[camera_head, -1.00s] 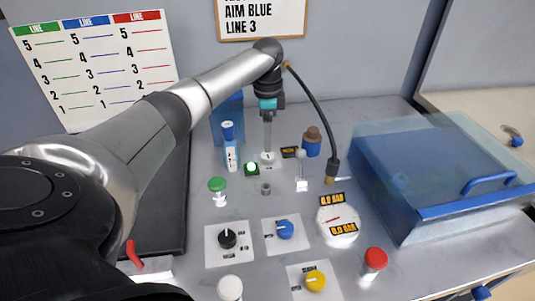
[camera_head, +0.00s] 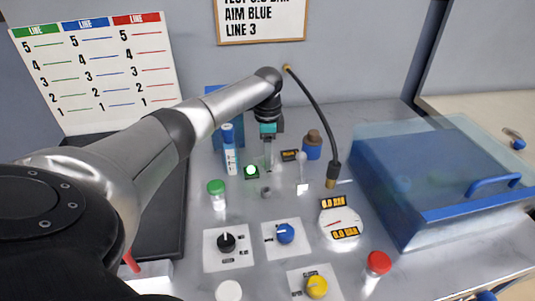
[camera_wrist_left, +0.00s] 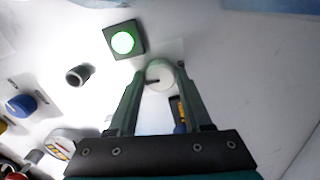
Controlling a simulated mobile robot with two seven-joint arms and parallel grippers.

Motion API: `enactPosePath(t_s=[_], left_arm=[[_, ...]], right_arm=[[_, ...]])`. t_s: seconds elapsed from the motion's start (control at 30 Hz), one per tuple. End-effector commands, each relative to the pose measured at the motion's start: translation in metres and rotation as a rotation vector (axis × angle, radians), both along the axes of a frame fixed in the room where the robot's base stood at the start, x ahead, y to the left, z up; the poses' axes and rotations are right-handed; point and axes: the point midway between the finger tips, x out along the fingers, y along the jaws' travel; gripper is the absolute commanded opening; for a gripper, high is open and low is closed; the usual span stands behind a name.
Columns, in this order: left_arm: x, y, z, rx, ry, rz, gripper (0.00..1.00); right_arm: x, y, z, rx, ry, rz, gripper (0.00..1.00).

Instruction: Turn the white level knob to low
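The white level knob (camera_wrist_left: 159,77) shows in the left wrist view as a pale round knob with a dark pointer mark. It lies between the fingertips of my left gripper (camera_wrist_left: 161,72), one finger on each side. The fingers stand apart; whether they touch the knob is hard to see. In the head view my left gripper (camera_head: 268,152) points straight down over the knob, which its fingers mostly hide. The level label is not readable. My right gripper is not in view.
A lit green lamp (camera_head: 251,170) stands just left of the gripper. A blue-and-white bottle (camera_head: 229,152), a small white-based lever (camera_head: 302,186) and a hose (camera_head: 325,115) are close by. Black (camera_head: 226,243), blue (camera_head: 285,233) and yellow (camera_head: 316,286) knobs sit nearer. A blue clear-lidded box (camera_head: 430,190) stands right.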

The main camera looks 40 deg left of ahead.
Motion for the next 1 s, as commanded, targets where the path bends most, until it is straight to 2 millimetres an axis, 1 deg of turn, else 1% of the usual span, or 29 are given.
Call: enactPosePath(t_s=[0.03, 0.07, 0.4, 0.6, 0.73, 0.87, 1.0], left_arm=[[0.0, 0.0, 0.0, 0.0, 0.0, 0.0, 0.43], [0.0, 0.0, 0.0, 0.0, 0.0, 0.0, 0.39], [0.0, 0.0, 0.0, 0.0, 0.0, 0.0, 0.01], [0.0, 0.0, 0.001, -0.001, 0.001, 0.002, 0.0], [0.0, 0.0, 0.001, -0.001, 0.001, 0.019, 0.0], [0.0, -0.001, 0.003, -0.002, 0.002, 0.063, 0.0], [0.0, -0.001, 0.004, -0.003, 0.004, 0.147, 0.0]], right_arm=[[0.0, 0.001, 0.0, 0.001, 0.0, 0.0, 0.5], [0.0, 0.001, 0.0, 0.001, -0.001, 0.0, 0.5], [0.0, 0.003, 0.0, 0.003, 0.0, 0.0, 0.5], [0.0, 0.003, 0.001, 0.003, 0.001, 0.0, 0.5], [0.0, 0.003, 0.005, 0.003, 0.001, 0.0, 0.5], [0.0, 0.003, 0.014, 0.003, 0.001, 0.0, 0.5], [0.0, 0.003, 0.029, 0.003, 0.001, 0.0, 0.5]])
